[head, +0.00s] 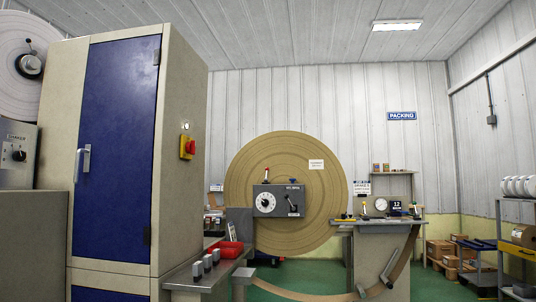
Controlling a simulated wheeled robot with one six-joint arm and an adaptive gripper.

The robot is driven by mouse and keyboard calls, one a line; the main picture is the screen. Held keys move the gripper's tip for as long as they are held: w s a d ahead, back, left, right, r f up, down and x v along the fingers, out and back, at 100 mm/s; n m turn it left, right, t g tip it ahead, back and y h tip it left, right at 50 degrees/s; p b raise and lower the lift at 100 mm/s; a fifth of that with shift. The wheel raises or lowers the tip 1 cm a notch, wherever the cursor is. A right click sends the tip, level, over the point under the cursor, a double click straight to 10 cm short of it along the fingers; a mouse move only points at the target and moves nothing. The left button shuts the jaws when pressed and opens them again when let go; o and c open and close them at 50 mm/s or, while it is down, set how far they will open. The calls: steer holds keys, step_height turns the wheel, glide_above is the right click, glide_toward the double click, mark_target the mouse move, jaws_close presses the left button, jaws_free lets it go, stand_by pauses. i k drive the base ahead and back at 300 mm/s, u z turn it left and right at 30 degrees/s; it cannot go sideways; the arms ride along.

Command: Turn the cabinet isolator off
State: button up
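A tall cream cabinet (183,100) with a blue door (116,150) stands at the left of the head view. The door is shut, and its grey handle (82,163) is on the door's left edge. A small yellow box with a red knob (187,147), which looks like the isolator, is fixed to the cabinet's right side face at about mid-height. The knob's position is too small to read. My gripper is not in view.
A bench (185,279) with several grey blocks and a red tray (228,249) stands right of the cabinet. Behind it is a large tan disc (240,185) with a control box (279,201). A workstation (375,260) and shelving (515,248) stand at right. Green floor shows between.

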mark_target(190, 146)
steer(key=z, duration=0.5)
steer(key=i, duration=1.55)
steer(key=u, duration=0.65)
steer(key=i, duration=0.85)
steer(key=u, duration=1)
